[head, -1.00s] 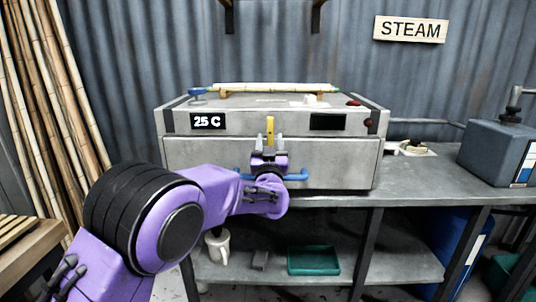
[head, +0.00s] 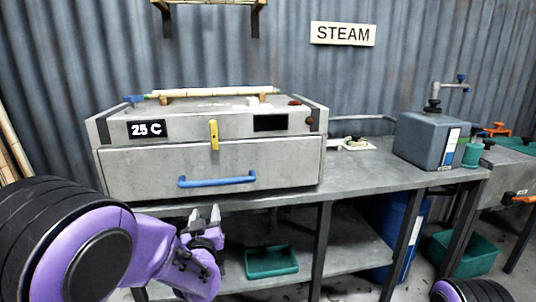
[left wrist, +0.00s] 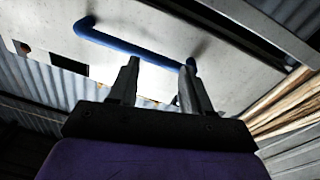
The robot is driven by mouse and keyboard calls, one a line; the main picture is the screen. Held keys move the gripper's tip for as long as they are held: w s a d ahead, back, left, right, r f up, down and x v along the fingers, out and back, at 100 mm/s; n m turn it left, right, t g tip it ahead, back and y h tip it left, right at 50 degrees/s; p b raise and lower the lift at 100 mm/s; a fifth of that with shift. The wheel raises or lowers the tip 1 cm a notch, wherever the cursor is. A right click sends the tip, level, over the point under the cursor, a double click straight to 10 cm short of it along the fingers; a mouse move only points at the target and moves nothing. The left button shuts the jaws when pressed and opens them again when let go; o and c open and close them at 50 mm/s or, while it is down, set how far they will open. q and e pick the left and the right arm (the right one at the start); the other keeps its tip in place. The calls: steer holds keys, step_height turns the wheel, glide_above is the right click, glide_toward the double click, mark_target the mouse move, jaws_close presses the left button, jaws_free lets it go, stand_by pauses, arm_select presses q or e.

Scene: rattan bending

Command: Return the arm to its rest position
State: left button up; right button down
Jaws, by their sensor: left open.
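My left arm is purple and black and comes in from the left in the head view. Its gripper (head: 204,216) is open and empty, below the front edge of the steam box and in front of the lower shelf. In the left wrist view the two fingers (left wrist: 156,88) are apart with nothing between them. The grey steam box (head: 210,165) stands on the bench with its front panel shut. Its blue handle (head: 217,181) is clear of the fingers in the head view, and it also shows in the left wrist view (left wrist: 130,46). My right gripper is not in view.
The metal bench (head: 365,178) runs right, with a grey tank (head: 425,140) on it. A green tray (head: 271,262) lies on the lower shelf. A bamboo pole (head: 215,93) rests on top of the box. A yellow lever (head: 214,135) is on the box front.

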arm_select(q)
steer(key=s+a+f+g, duration=0.2)
steer(key=s+f, duration=0.2)
steer(key=f, duration=0.3)
steer(key=s+a+f+g, duration=0.2)
steer(key=s+f, duration=0.1)
steer(key=f, duration=0.5)
steer(key=s+a+f+g+p, duration=0.1)
steer(key=s+f+g, duration=0.2)
steer(key=s+f, duration=0.4)
steer(key=s+a+f+n+g, duration=0.1)
steer(key=s+f+g, duration=0.3)
steer(key=s, duration=1.2)
steer(key=s+a+f+n+g+p, duration=0.1)
steer(key=s+f+g, duration=0.3)
steer(key=s+f, duration=0.5)
steer(key=s+a, duration=0.1)
steer(key=s, duration=0.2)
steer(key=shift+f+h+p, duration=0.35)
steer(key=shift+h, duration=0.05)
steer(key=shift+a, duration=0.15)
